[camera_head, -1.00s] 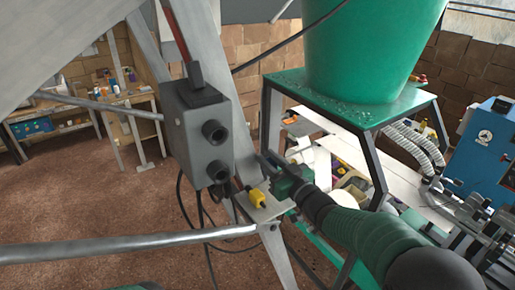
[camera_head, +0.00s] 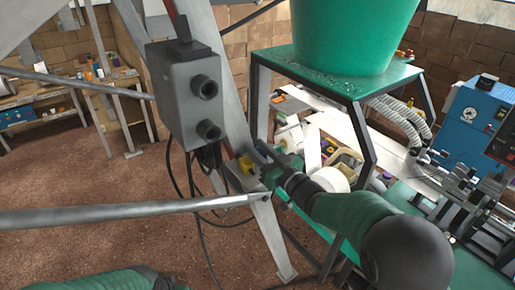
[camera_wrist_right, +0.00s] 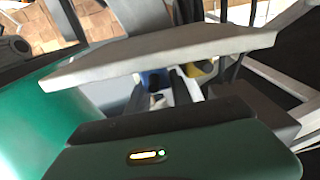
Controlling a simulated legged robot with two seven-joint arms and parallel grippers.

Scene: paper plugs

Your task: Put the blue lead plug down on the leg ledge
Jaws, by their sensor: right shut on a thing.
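The leg ledge (camera_head: 243,184) is a small pale plate on the slanted grey leg. A yellow plug (camera_head: 246,164) sits at it, just left of my right gripper (camera_head: 264,155). In the right wrist view the ledge (camera_wrist_right: 160,59) crosses the picture as a pale slab, partly covering the fingers. My right gripper (camera_wrist_right: 174,86) is shut on the blue lead plug (camera_wrist_right: 153,78), of which only a small blue patch shows. The yellow plug (camera_wrist_right: 202,80) is close to the right of it. I cannot tell if the blue plug touches the ledge. My left gripper is out of view.
A grey box (camera_head: 190,95) with two round sockets hangs on the leg above the ledge, with dark cables below. A grey bar (camera_head: 130,213) crosses in front. A green-topped stand (camera_head: 335,75) with a green bin is behind my right arm.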

